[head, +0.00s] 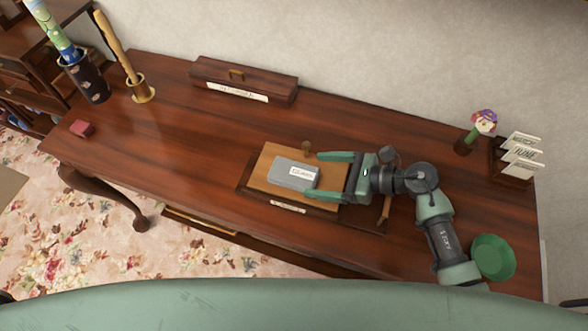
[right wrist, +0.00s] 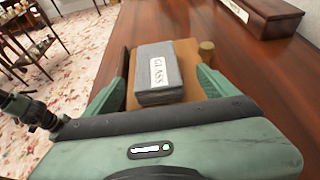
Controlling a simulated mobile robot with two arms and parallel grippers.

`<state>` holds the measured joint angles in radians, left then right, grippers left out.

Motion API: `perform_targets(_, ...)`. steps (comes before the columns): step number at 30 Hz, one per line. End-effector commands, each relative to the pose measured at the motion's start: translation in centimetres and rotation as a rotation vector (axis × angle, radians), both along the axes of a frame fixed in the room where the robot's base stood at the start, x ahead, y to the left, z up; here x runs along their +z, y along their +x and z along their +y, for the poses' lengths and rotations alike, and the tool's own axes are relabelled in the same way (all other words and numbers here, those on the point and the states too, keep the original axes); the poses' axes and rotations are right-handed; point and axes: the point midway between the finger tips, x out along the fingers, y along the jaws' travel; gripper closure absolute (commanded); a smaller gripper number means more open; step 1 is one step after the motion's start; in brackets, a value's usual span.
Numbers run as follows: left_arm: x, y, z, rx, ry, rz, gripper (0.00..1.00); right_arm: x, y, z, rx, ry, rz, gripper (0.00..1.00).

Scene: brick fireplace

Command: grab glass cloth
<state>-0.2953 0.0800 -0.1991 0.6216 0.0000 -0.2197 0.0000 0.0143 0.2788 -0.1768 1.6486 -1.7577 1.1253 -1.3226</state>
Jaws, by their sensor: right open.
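The glass cloth (head: 294,173) is a grey folded block with a white label. It lies on a tan board (head: 270,157) on the wooden table. In the right wrist view the cloth (right wrist: 158,88) shows the label "GLASS". My right gripper (head: 318,168) is open at the right side of the cloth, its two fingers pointing left toward it. In the right wrist view my right gripper (right wrist: 165,85) has its fingers on both sides of the cloth's near end, with gaps visible. My left gripper is not in view.
A small brass-coloured knob (head: 306,147) stands close to the upper finger. A long wooden box (head: 243,80) lies at the back of the table (head: 190,130). A brush (head: 384,213) lies below my right wrist. A card holder (head: 513,172) and a flower figure (head: 484,122) stand at right.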

Motion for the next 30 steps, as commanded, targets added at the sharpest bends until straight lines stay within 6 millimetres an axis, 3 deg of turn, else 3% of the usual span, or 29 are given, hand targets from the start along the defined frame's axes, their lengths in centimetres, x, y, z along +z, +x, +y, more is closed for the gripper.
perform_targets(15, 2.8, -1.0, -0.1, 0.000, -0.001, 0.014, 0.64, -1.7, 1.7, 6.2, -0.001, 0.007, 0.003, 0.13)
perform_targets(25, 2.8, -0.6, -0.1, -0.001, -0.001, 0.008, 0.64, -2.2, 1.8, 6.8, 0.000, 0.004, 0.001, 0.13)
perform_targets(30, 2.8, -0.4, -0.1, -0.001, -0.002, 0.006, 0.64, -2.2, 1.8, 6.8, -0.001, 0.004, 0.002, 0.60)
